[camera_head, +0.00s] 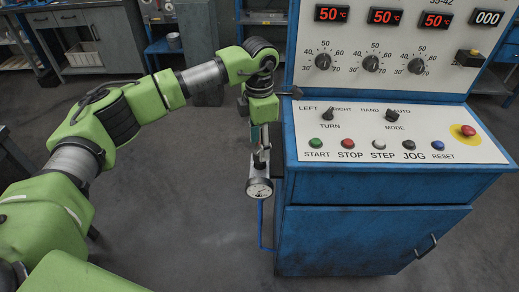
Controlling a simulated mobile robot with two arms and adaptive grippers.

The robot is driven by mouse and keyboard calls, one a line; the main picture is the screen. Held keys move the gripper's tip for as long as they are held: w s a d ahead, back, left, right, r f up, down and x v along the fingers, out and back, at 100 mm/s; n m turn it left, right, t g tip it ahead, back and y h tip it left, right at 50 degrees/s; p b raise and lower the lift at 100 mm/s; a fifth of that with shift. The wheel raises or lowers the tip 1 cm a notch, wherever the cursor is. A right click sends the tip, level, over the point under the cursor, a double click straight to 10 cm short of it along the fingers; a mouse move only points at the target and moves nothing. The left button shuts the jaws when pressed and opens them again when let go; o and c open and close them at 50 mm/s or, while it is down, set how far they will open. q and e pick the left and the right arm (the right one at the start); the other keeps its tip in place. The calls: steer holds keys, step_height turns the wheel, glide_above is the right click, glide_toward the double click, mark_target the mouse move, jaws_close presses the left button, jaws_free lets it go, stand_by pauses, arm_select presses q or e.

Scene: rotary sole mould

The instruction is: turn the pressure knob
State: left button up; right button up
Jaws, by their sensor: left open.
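The pressure gauge (260,188), a round white dial, hangs at the left side of the blue control cabinet (375,240). A metal fitting (262,158) stands just above it, and a blue hose runs down below. My left gripper (263,143) points down over this fitting, at the end of my green arm. It is open, with its fingers close around or beside the top of the fitting; I cannot tell whether they touch it. The pressure knob itself is not clearly seen; the gripper may hide it. My right gripper is out of view.
The sloping panel (465,155) has TURN and MODE switches, several coloured buttons and a red emergency stop (468,131). Above it are temperature displays and dials (323,62). The cabinet's left edge is close to my gripper. The floor left of it is clear.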

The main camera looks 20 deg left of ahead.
arm_select(q)
step_height(320, 180, up, 9)
stand_by(0.3)
stand_by(0.4)
